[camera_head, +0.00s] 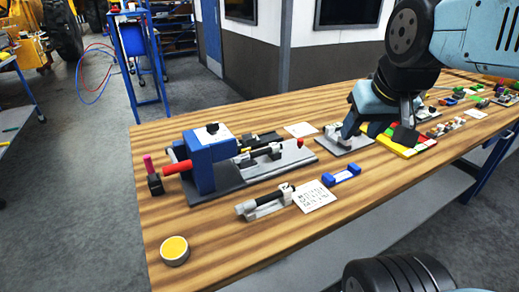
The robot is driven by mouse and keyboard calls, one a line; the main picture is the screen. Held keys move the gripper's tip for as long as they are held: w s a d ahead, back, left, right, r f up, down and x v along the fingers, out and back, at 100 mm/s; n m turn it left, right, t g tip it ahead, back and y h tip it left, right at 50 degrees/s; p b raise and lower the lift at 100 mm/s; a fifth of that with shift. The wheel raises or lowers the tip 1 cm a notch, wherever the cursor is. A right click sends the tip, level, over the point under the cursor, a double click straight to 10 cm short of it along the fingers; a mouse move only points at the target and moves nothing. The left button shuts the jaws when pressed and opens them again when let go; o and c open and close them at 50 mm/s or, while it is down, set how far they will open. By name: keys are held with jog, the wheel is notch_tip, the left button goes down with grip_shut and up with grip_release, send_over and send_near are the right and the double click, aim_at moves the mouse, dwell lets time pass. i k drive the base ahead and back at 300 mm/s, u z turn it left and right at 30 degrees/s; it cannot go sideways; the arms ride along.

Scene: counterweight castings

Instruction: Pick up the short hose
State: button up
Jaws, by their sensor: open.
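My gripper (377,130) is open and hangs low over the wooden workbench (200,262), at the right of the middle. Its near finger is over or beside a small grey fixture plate (344,145); I cannot tell whether they touch. Nothing shows held between the fingers. A short black tube-like piece (270,199), which may be the short hose, lies across a light grey cradle at the front middle of the bench. It is to the left of and nearer than my gripper, well apart from it. No other short hose can be made out for sure.
A blue vise-like fixture (212,162) with a red rod stands at left. A printed white card (314,196) and a blue-and-white block (341,175) lie near the cradle. A yellow-topped round tin (174,250) sits front left. Coloured trays (408,146) and small parts crowd the right.

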aim_at(274, 148)
jog(key=u, duration=0.6)
jog(key=k, duration=1.25)
jog(key=z, duration=0.4)
jog(key=i, duration=1.5)
